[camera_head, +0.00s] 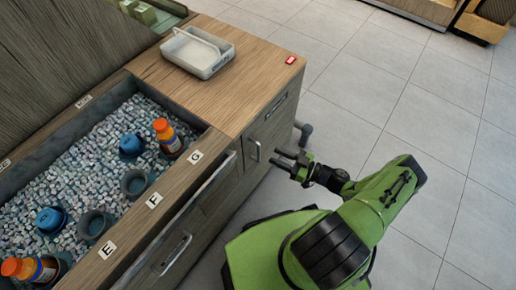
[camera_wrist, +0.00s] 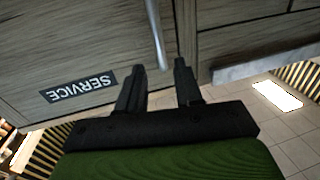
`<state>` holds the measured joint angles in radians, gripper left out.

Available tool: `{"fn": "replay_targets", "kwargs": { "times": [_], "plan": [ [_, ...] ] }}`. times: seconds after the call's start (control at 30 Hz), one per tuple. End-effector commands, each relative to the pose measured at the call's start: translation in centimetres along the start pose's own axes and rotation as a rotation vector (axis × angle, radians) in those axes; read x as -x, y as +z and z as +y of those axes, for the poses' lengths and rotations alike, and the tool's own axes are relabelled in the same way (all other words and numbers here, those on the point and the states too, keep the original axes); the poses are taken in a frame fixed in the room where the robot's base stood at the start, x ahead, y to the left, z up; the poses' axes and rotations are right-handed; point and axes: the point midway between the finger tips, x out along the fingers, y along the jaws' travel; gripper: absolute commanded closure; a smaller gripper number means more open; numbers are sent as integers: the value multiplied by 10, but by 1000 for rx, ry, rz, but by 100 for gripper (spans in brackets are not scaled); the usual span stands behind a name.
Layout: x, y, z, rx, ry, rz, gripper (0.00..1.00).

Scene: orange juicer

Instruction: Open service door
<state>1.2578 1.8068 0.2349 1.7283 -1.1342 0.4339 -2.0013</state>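The service door (camera_wrist: 60,55) is a wood-grain cabinet front with a dark SERVICE label (camera_wrist: 80,87), upside down in the wrist view. The door looks shut. A metal bar handle (camera_wrist: 153,30) on it runs down toward the gap between my fingertips. In the head view, a handle (camera_head: 254,150) is on the cabinet front, just left of my gripper (camera_head: 280,158). My gripper also shows in the wrist view (camera_wrist: 159,68), with its fingers apart and nothing held. The head view shows a small gap between fingertips and handle; contact cannot be told.
The wooden counter (camera_head: 235,100) carries a white tray (camera_head: 198,52) and a red-and-white item (camera_head: 291,60). A sunken bin (camera_head: 95,150) holds pebbles, cups and orange bottles. A grey pipe (camera_head: 303,132) sticks out beyond the cabinet. The tiled floor (camera_head: 400,90) at right is clear.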

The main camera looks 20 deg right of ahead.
Motion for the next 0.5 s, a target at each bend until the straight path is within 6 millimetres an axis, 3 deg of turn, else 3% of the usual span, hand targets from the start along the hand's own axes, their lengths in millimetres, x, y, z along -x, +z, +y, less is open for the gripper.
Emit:
{"fn": "replay_targets", "kwargs": {
  "times": [0.23,0.5],
  "plan": [
    [-59,2,-2,-1,-4,1,65],
    [-80,1,-1,-2,-1,-1,65]
  ]
}}
